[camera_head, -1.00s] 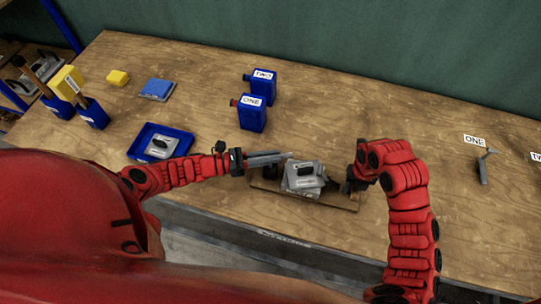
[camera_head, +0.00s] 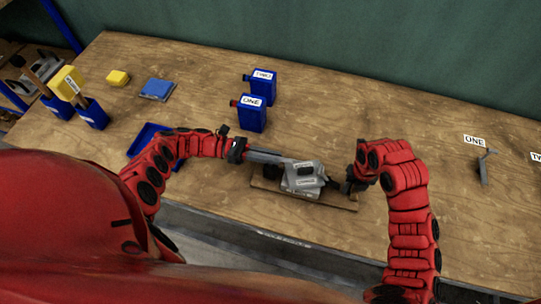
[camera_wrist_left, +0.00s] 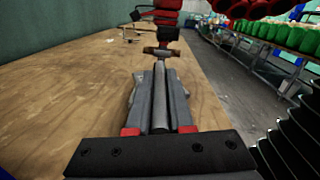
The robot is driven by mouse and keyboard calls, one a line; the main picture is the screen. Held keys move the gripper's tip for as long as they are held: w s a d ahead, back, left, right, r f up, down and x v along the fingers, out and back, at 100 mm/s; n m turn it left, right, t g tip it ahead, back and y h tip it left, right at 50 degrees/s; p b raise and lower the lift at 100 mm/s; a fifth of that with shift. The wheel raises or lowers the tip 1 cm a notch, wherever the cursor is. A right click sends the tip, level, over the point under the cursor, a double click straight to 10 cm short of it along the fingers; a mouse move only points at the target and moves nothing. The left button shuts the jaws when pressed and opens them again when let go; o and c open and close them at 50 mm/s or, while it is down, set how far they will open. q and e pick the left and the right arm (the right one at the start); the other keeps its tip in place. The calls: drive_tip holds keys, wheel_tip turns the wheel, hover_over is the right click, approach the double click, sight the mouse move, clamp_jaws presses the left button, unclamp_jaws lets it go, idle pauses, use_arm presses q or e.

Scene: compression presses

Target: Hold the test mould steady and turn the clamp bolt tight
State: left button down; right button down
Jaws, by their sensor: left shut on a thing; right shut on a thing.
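The test mould (camera_head: 302,180) is a grey metal block with a dark slot on top, on a wooden board (camera_head: 334,200) near the table's front edge. My left gripper (camera_head: 286,161) reaches it from the left, its long grey fingers closed on its upper part. In the left wrist view the fingers (camera_wrist_left: 160,105) point straight ahead with grey metal between them. My right gripper (camera_head: 352,182) is shut at the mould's right end, where the clamp bolt is; the bolt is mostly hidden by the jaws.
Two blue bottles (camera_head: 252,113) labelled ONE and TWO stand behind the mould. A blue tray (camera_head: 143,139) lies left, partly hidden by my left arm. A grey tool (camera_head: 483,168) lies by a ONE label at right.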

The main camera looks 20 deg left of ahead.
use_arm(q)
drive_tip(key=shift+s+g, duration=0.1)
drive_tip(key=shift+g, duration=0.2)
drive_tip(key=c, duration=0.8)
unclamp_jaws()
drive_tip(key=shift+w+a+r, duration=0.1)
drive_tip(key=shift+w+r, duration=0.1)
drive_tip(key=shift+r, duration=0.45)
wheel_tip(320, 180, up, 9)
drive_tip(key=shift+s+f, duration=0.15)
